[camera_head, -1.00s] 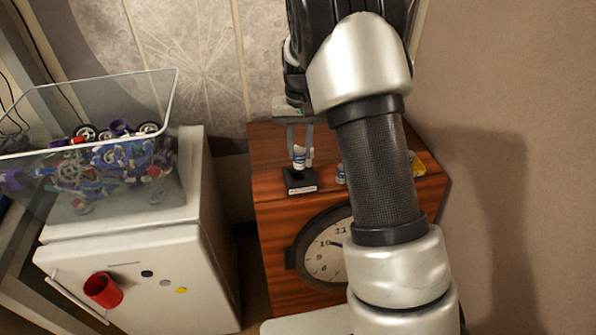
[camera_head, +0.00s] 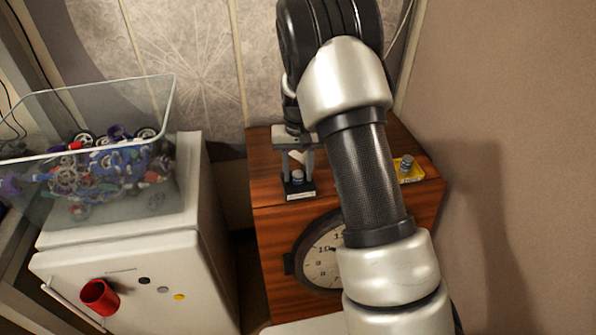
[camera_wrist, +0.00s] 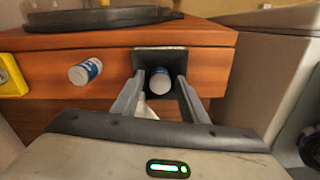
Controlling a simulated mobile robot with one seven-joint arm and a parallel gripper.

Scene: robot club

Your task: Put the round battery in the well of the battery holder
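The black battery holder (camera_head: 299,192) with a white label sits on the wooden surface. A round battery (camera_head: 298,176) with a pale top and blue band stands upright at its well; how deep it sits cannot be told. In the wrist view the battery (camera_wrist: 160,82) stands against the dark holder (camera_wrist: 160,56). My gripper (camera_head: 298,175) reaches down over the holder. In the wrist view its fingers (camera_wrist: 160,85) are apart on either side of the battery, with a gap at each side.
A second blue-white battery (camera_wrist: 86,72) stands on the wood beside the holder, hidden by my arm in the head view. A yellow block (camera_head: 410,172) bearing a grey round piece lies farther right. A clock (camera_head: 322,262) is on the near side. A white fridge (camera_head: 130,260) stands left.

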